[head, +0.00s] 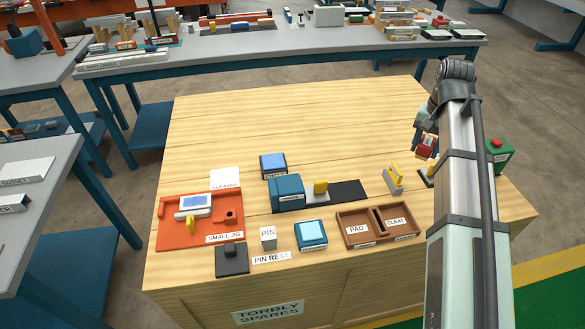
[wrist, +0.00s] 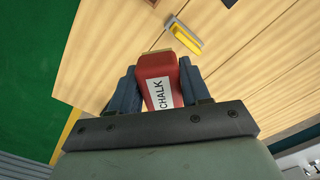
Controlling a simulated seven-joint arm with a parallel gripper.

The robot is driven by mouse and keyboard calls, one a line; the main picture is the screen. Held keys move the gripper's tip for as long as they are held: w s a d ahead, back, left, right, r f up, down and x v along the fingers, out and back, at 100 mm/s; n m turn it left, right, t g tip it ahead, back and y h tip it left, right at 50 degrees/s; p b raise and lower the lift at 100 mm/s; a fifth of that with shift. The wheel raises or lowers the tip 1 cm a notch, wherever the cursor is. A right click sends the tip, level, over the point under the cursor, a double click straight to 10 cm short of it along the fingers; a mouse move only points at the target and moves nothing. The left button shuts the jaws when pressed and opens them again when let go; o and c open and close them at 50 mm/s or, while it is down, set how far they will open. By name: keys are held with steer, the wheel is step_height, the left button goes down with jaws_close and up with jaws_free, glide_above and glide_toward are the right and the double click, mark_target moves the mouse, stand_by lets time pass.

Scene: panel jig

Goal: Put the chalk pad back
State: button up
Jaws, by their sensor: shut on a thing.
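The chalk pad (wrist: 160,82) is a red block with a white CHALK label. In the wrist view it sits between the two dark blue fingers of my gripper (wrist: 158,88), which is shut on it. In the head view the chalk pad (head: 427,146) shows as a small red block under my gripper (head: 424,132), above the right side of the wooden bench, partly hidden by the arm. A brown two-part tray (head: 377,224) at the front right bears PAD and CLEAT labels; no block shows in either part.
Left of the tray stand a cyan-topped block (head: 311,234), a PIN cube (head: 268,237) and an orange SMALL JIG (head: 170,229). A teal block (head: 286,194) and a yellow-handled piece (head: 393,179) are behind. A green box with a red button (head: 497,144) is at right. The bench's back is clear.

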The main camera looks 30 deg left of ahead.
steer(key=s+a+f+n, duration=0.1)
steer(key=s+a+n, duration=0.15)
steer(key=a, duration=0.65)
steer(key=s+a+f+n, duration=0.1)
steer(key=s+a, duration=0.3)
steer(key=a, duration=0.5)
steer(key=n, duration=0.5)
glide_above(236, 174)
step_height(236, 174, down, 5)
steer(key=shift+d+f, duration=0.1)
steer(key=shift+f, duration=4.6)
steer(key=o, duration=1)
steer(key=shift+f, duration=0.1)
step_height(236, 174, up, 12)
steer(key=shift+r, duration=0.15)
